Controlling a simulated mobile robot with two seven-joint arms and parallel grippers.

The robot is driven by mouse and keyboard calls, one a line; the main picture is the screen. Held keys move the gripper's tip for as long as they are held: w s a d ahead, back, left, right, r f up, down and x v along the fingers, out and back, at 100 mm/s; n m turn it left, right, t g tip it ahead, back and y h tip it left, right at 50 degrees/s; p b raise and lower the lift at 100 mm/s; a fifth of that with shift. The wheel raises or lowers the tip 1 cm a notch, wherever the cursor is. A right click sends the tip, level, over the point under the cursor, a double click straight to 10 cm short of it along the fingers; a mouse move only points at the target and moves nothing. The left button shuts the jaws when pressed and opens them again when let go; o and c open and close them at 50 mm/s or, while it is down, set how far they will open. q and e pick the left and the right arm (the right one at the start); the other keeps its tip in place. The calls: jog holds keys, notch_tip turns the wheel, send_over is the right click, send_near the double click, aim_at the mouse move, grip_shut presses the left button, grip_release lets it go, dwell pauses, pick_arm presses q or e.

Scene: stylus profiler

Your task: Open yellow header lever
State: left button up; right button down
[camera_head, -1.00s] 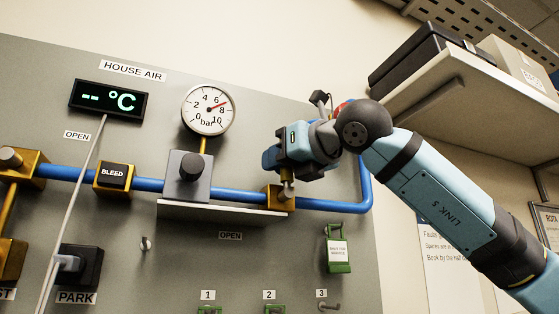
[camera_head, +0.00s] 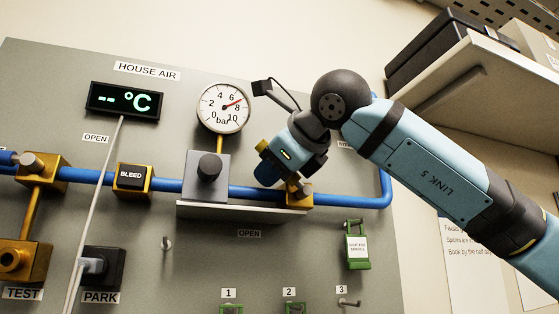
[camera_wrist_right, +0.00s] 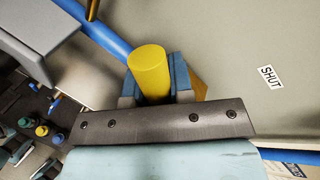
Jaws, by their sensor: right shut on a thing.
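The yellow header lever shows in the right wrist view as a thick yellow cylindrical grip (camera_wrist_right: 150,72) between the blue fingers. My right gripper (camera_head: 270,169) is shut on it, just above and left of the brass valve block (camera_head: 300,195) on the blue pipe. In the head view the fingers and wrist hide most of the lever, which leans up and left from the valve. A SHUT label (camera_wrist_right: 270,77) lies on the panel to the right in the wrist view. My left gripper is not in view.
A grey regulator block (camera_head: 205,176) and the pressure gauge (camera_head: 223,108) are close left of my right gripper. A small shelf (camera_head: 240,211) runs beneath. A green tagged lock (camera_head: 357,245) hangs lower right. A wall shelf (camera_head: 478,75) with a black case is above my arm.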

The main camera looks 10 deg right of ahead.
jog(key=shift+s+a+f+n+h, duration=0.1)
jog(key=shift+a+f+n+h, duration=0.1)
jog(key=shift+f+n+h, duration=0.65)
jog(key=shift+w+a+f+n+h, duration=0.15)
jog(key=shift+f+n+h, duration=0.4)
jog(key=shift+n, duration=0.55)
jog(key=shift+s+a+f+n+h, duration=0.2)
jog(key=shift+f+n+h, duration=0.5)
jog(key=shift+n, duration=0.25)
jog(key=shift+f, duration=0.15)
jog(key=c, duration=1)
grip_release()
jog(key=b+v, duration=0.2)
jog(key=v, duration=1.2)
jog(key=shift+f, duration=0.2)
